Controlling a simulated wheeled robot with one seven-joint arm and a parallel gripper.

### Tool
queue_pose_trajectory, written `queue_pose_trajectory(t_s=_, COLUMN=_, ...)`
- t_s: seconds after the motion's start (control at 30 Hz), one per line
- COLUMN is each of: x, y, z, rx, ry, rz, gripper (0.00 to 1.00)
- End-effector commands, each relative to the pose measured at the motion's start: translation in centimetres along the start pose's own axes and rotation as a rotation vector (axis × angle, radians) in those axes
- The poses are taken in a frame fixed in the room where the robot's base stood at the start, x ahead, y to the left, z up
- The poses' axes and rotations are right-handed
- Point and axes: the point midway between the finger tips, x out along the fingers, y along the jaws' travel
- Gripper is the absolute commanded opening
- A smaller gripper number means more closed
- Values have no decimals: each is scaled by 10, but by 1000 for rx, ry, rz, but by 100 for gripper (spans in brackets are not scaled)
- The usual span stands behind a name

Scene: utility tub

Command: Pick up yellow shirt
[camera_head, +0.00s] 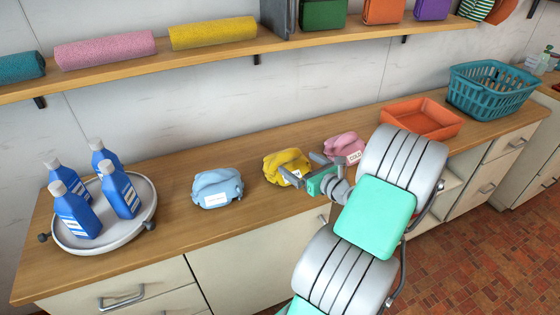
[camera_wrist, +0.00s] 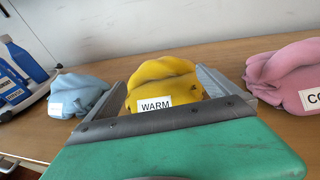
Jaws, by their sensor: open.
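The yellow shirt (camera_head: 284,164) is a folded bundle on the wooden counter, between a light blue bundle and a pink one. In the wrist view the yellow shirt (camera_wrist: 164,85) shows a white label reading WARM. My gripper (camera_head: 298,172) is open at the front right of the yellow shirt. In the wrist view my gripper (camera_wrist: 157,92) has one finger on each side of the shirt, and its base hides the shirt's lower part. I cannot tell whether the fingers touch the cloth.
The light blue bundle (camera_head: 217,188) lies to the left and the pink bundle (camera_head: 344,147) close on the right. A round tray (camera_head: 142,220) with several blue bottles stands at the left end. An orange tray (camera_head: 421,120) and teal basket (camera_head: 492,91) are at the right. A shelf (camera_head: 150,66) runs above.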

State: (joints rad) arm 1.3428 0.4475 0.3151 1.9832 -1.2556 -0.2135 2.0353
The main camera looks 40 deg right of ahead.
Motion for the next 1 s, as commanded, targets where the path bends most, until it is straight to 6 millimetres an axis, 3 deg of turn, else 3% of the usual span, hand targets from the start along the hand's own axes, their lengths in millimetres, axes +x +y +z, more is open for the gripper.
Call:
queue_pose_trajectory(t_s=0.4, x=69, y=4, z=-2, rx=-4, ry=0, rz=13, gripper=100)
queue_pose_trajectory(t_s=0.67, x=72, y=1, z=-2, rx=-3, ry=0, rz=7, gripper=100)
queue_pose_trajectory(t_s=1.0, x=72, y=1, z=-2, rx=-3, ry=0, rz=7, gripper=72)
